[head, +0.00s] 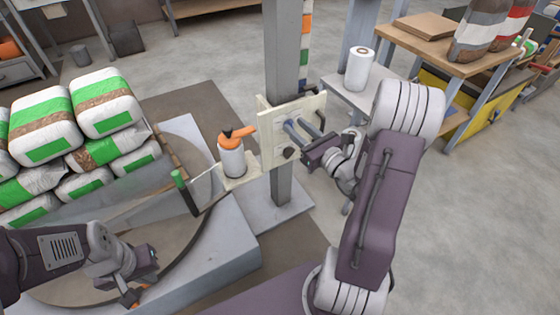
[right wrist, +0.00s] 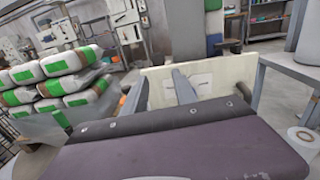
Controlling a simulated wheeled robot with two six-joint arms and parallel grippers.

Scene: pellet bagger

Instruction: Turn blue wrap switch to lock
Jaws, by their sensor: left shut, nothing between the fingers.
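A pale control panel (head: 266,141) is fixed to the grey post, and it also shows in the right wrist view (right wrist: 237,88). A dark knob (head: 291,153) sits low on the panel. I cannot make out a blue switch; my right gripper covers part of the panel. My right gripper (head: 297,122) points at the panel with its two fingers apart, close to its face; contact cannot be told. In the right wrist view its fingers (right wrist: 164,88) stand apart with the panel behind them. My left gripper (head: 143,290) is shut and empty at lower left, away from the panel.
Green-and-white bags (head: 47,127) are stacked on the left. The grey post (head: 285,60) rises behind the panel. A white roll (head: 358,70) stands on a side table. Open floor lies at right.

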